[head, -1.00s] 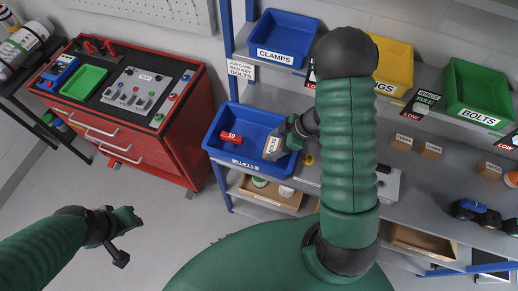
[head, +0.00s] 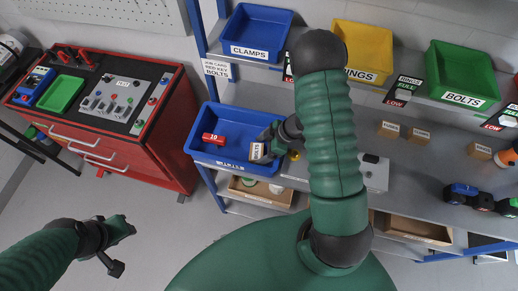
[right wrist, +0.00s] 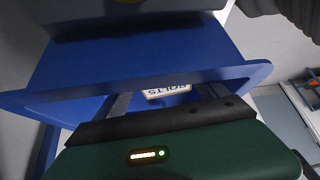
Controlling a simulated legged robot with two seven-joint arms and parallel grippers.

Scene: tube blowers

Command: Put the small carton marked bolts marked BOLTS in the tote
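The small tan carton marked BOLTS (head: 257,151) is inside the blue tote (head: 196,136), near its front right. In the right wrist view its white label (right wrist: 167,90) shows upside down behind the tote's rim (right wrist: 60,98). My right gripper (head: 266,142) reaches into the tote at the carton. In the wrist view its fingers (right wrist: 168,98) stand apart on either side of the carton, with blue showing between. I cannot tell whether the carton rests on the tote's floor. My left gripper (head: 122,243) hangs away at the lower left, its fingers too small to judge.
A red block marked 10 (head: 213,138) is also in the tote. Blue CLAMPS (head: 256,33), yellow (head: 362,50) and green BOLTS (head: 464,75) bins are above. A red cabinet (head: 165,140) stands left.

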